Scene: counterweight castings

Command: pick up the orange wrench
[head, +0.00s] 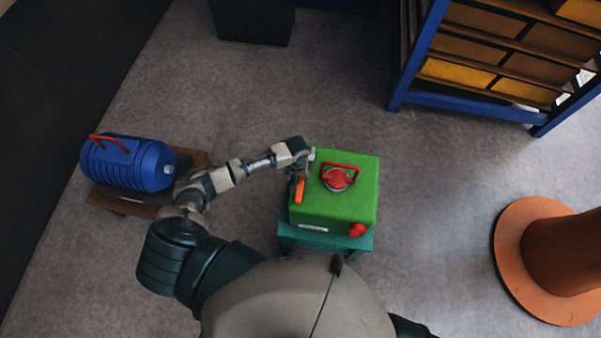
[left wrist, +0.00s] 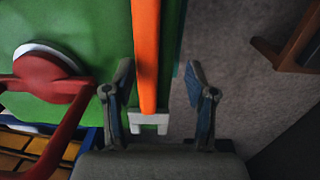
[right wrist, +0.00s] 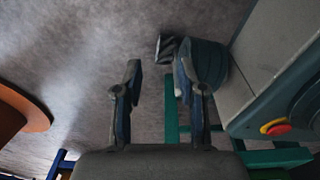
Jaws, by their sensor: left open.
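The orange wrench (head: 300,190) lies on the top of a green box (head: 359,200), along its left edge. My left gripper (head: 299,171) is over that edge at the wrench's far end. In the left wrist view, the wrench's orange handle (left wrist: 146,50) and pale forked end show between the two open fingers (left wrist: 160,75), nearer the left finger. Whether a finger touches it I cannot tell. My right gripper (right wrist: 158,80) is open and empty in the right wrist view; it is hidden in the head view.
A blue ribbed keg (head: 125,163) rests on a brown table at left. An orange round-based pillar (head: 520,290) and blue shelf (head: 470,107) stand at right.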

